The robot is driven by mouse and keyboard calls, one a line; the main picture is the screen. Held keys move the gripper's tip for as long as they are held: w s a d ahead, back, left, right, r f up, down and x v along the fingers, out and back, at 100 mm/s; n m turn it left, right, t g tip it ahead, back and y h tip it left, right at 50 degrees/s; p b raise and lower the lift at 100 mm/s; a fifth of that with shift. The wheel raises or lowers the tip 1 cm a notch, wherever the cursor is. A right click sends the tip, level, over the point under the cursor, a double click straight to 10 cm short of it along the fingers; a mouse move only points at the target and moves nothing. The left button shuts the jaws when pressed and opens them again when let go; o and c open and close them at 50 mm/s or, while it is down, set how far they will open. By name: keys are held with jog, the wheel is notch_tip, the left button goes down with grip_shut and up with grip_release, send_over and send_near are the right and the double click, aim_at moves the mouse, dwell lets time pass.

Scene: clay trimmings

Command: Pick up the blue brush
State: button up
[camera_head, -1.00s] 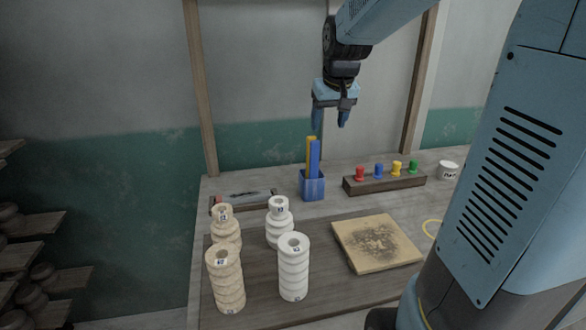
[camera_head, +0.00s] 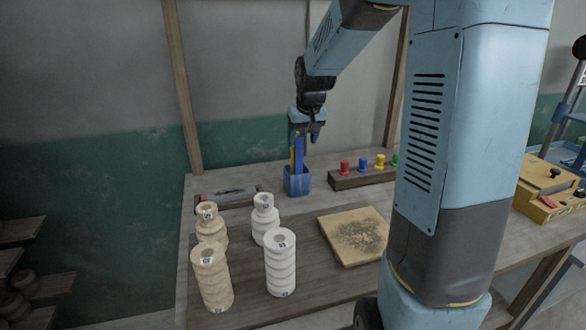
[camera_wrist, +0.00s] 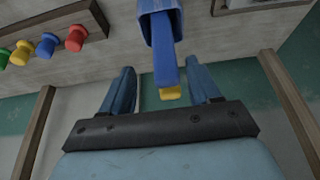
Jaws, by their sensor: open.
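A blue holder (camera_head: 297,183) stands on the workbench. In the wrist view the blue brush (camera_wrist: 165,62) rises from the holder (camera_wrist: 160,8) toward the space between the fingertips (camera_wrist: 166,75), nearer the right finger. The gripper holds nothing. The brushes' lower ends are hidden in the holder.
A wooden rack (camera_head: 362,177) with coloured pegs stands right of the holder. Stacks of cream rings (camera_head: 212,277) and white rings (camera_head: 280,265) stand in front. A square board (camera_head: 354,237) lies to the right, and a low tray (camera_head: 228,198) lies left.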

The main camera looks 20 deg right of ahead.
aim_at(299, 143)
jog(key=shift+a+x, duration=0.2)
jog(key=shift+x, duration=1.1)
jog(key=shift+a+x, duration=0.15)
jog(key=shift+x, duration=1.2)
jog(key=c, duration=1.1)
jog(key=shift+o, duration=0.2)
